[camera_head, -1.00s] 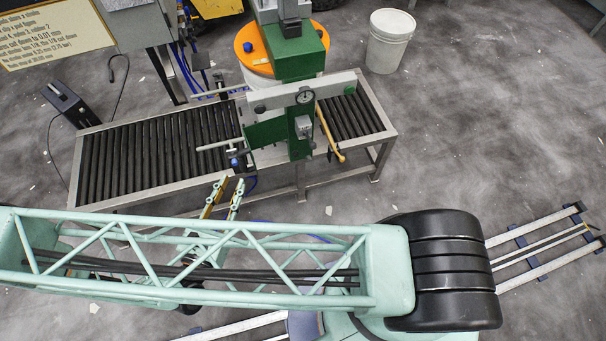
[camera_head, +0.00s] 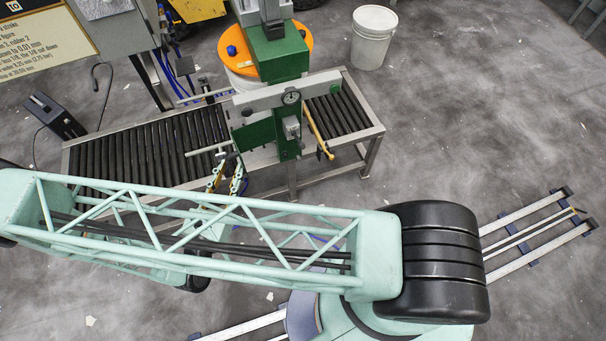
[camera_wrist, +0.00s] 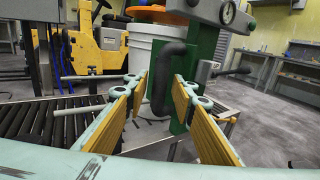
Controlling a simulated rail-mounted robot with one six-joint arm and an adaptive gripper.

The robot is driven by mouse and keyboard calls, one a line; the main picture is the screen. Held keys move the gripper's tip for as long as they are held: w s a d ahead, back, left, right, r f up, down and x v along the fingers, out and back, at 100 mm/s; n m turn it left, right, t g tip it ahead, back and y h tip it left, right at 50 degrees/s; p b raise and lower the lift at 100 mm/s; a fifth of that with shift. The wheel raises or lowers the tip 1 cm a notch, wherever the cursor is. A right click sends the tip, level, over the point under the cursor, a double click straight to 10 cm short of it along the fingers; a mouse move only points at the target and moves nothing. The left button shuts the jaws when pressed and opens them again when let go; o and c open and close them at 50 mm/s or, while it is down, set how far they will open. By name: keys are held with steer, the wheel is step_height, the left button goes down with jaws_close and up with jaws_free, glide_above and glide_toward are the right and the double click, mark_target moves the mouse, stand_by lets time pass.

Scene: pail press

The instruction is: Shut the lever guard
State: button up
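The press has a green column (camera_head: 284,100) with a pale crossbeam (camera_head: 265,97) and a round dial (camera_head: 291,97). A green panel (camera_head: 252,137), which looks like the lever guard, sticks out to the left of the column. A tan lever (camera_head: 318,135) hangs at the column's right. In the wrist view a thick black bent handle (camera_wrist: 170,72) stands in front of green metal (camera_wrist: 205,45); I cannot tell exactly where it is fixed. My gripper (camera_wrist: 160,84) is open, its yellow-padded fingers on either side of that handle. In the head view my gripper (camera_head: 228,180) is just below the panel.
A roller conveyor (camera_head: 110,150) runs under the press. A white pail with an orange lid (camera_head: 236,50) stands behind the column. A pale bar (camera_head: 208,149) juts left near my gripper. Another white pail (camera_head: 372,40) stands on the floor behind.

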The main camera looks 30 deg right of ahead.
steer(key=shift+w+d, duration=0.2)
steer(key=shift+c, duration=0.2)
steer(key=c, duration=0.7)
steer(key=shift+o, duration=0.2)
steer(key=shift+s, duration=0.1)
steer(key=shift+s+d, duration=0.4)
steer(key=shift+s, duration=0.35)
steer(key=shift+s+d, duration=0.45)
steer(key=shift+s, duration=0.25)
steer(key=shift+s+d, duration=0.4)
steer(key=shift+s, duration=0.35)
